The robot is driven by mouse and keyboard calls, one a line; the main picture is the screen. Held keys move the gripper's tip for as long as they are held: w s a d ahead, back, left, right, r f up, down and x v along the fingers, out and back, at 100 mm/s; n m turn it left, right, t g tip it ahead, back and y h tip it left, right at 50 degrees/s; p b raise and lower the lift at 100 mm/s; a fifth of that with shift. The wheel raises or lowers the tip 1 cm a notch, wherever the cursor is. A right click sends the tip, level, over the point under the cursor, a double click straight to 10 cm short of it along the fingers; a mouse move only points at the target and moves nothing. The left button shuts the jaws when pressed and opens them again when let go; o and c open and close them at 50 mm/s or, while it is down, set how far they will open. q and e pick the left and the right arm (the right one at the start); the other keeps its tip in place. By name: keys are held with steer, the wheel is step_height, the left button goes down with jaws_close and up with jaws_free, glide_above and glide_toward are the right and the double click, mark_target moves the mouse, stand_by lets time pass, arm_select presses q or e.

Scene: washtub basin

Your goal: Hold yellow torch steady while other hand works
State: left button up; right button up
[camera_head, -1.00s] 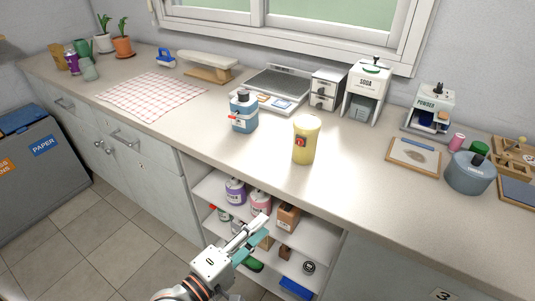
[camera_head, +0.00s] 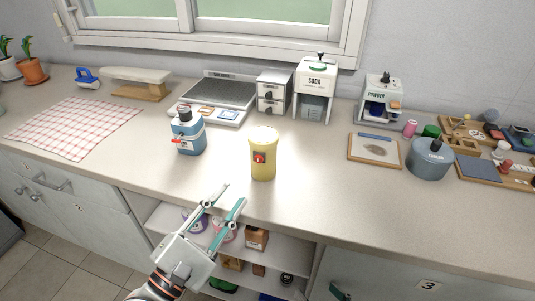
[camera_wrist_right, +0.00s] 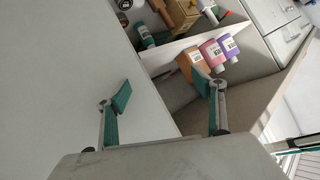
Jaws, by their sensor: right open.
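The yellow torch (camera_head: 264,143), a yellow cylinder with a red switch on its side, stands upright on the counter in the head view. My left gripper (camera_head: 228,200) is at the counter's front edge, left of and nearer than the torch. Its two teal-padded fingers are apart with nothing between them. My right gripper (camera_wrist_right: 162,92) has its fingers spread and empty in the right wrist view, facing the cabinet's open shelves. In the head view only a small teal part of it shows at the bottom edge. The torch is not in the right wrist view.
A blue bottle (camera_head: 189,137) stands left of the torch. A scale-like tray (camera_head: 208,115), the soda dispenser (camera_head: 316,88) and the powder dispenser (camera_head: 382,99) are behind. A grey-blue pot (camera_head: 430,160) is at right. Bottles and boxes (camera_head: 257,238) fill the shelves below. Counter around the torch is clear.

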steer(key=w+a+r+m+t+y, duration=0.25)
steer(key=a+r+m, duration=0.2)
steer(key=r, duration=0.75)
steer(key=w+a+r+m+t+y, duration=0.1)
steer(key=a+r+m+t+y, duration=0.15)
steer(key=r+m, duration=0.6)
steer(key=w+a+r+m+t+y, duration=0.15)
steer(key=a+r+y, duration=0.25)
steer(key=r, duration=1)
steer(key=w+d+r+m+t+h, duration=0.4)
steer(key=w+d+r+m+h, duration=0.55)
steer(key=m, duration=0.75)
steer(key=m+g, duration=0.1)
steer(key=g, duration=0.8)
glide_toward(263, 140)
steer(key=shift+t, duration=0.25)
steer(key=w, duration=0.1)
steer(key=w+f, duration=0.1)
steer(key=w, duration=0.1)
steer(key=w+f, duration=0.1)
steer(key=shift+w+d, duration=0.2)
steer(key=shift+w, duration=0.2)
steer(key=shift+s+a+f, duration=0.25)
steer(key=shift+a, duration=0.2)
steer(key=shift+w+a+f+g, duration=0.15)
steer(key=shift+w+g, duration=0.1)
steer(key=shift+g, duration=0.15)
steer(key=shift+x, duration=3.45)
